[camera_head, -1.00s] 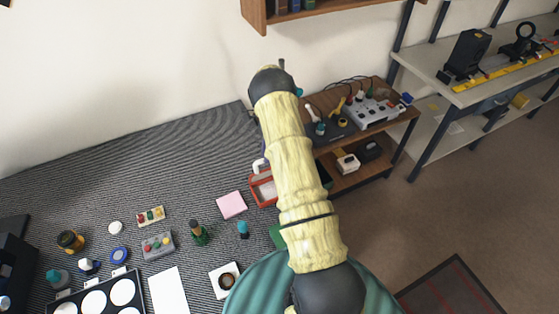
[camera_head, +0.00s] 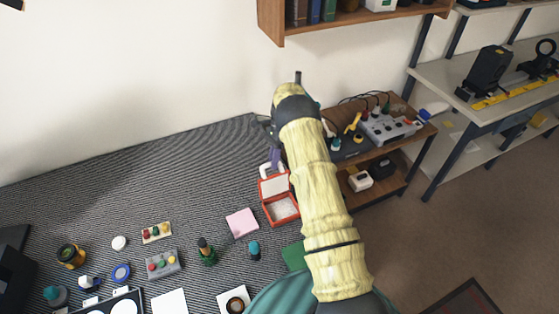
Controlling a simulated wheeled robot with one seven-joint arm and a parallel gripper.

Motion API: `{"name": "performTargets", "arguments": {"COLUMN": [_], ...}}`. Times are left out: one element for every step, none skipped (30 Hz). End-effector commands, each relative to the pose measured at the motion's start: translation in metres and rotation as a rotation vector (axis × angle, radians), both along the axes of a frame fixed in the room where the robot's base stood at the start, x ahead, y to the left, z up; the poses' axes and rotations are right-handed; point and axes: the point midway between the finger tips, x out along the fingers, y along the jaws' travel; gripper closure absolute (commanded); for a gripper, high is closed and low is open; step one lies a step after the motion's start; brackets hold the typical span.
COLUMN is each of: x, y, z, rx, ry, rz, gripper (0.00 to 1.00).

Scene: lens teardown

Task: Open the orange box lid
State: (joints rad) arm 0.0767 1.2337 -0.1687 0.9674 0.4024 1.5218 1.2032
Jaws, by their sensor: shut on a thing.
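The orange box (camera_head: 282,222) sits on the striped dark table, left of my arm. It looks red-orange, and its pale inside shows. Its lid (camera_head: 263,189) stands raised at the far side of the box, a pale panel with a red-orange rim. My gripper (camera_head: 268,169) is at the top edge of the lid and shut on it. My arm reaches across the picture from the lower right and hides part of the lid's right side and the fingers.
A pink pad (camera_head: 242,222) lies left of the box, with a teal-capped bottle (camera_head: 254,250) in front. A green item (camera_head: 294,256) is near my arm. A wooden cart (camera_head: 398,180) with devices stands at the right, and a wall shelf (camera_head: 345,22) hangs above.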

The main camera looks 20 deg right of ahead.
Motion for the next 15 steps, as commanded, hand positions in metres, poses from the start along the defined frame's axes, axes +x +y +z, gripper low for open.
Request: {"name": "performTargets", "arguments": {"x": [-0.004, -0.004, -0.0041, -0.0042, -0.0042, -0.0043, -0.0043, -0.0043, -0.0043, -0.0044, -0.0043, -0.0041, -0.0038, -0.0035, -0.0032], "y": [0.001, 0.0011, 0.0011, 0.001, 0.001, 0.0009, 0.0008, 0.0007, 0.0007, 0.0006, 0.0006, 0.0004, 0.0003, 0.0001, -0.0001], "z": [-0.0085, -0.0085, -0.0084, -0.0083, -0.0083, -0.0083, -0.0083, -0.0083, -0.0083, -0.0084, -0.0082, -0.0079, -0.0074, -0.0068, -0.0062], "rx": [0.001, 0.001, 0.001, 0.001, 0.001, 0.001, 0.001, 0.001, 0.001, 0.001, 0.001, 0.001, 0.001, 0.001, 0.001], "ry": [0.014, 0.014, 0.014, 0.014, 0.014, 0.015, 0.015, 0.016, 0.016, 0.016, 0.015, 0.015, 0.014, 0.013, 0.012], "rz": [0.004, 0.004, 0.004, 0.004, 0.004, 0.003, 0.003, 0.003, 0.003, 0.003, 0.003, 0.003, 0.002, 0.001, 0.0], "gripper": [1.0, 1.0, 1.0, 1.0, 1.0, 1.0, 1.0, 1.0, 1.0, 0.82, 0.76, 0.68, 0.62, 0.62, 0.62]}}
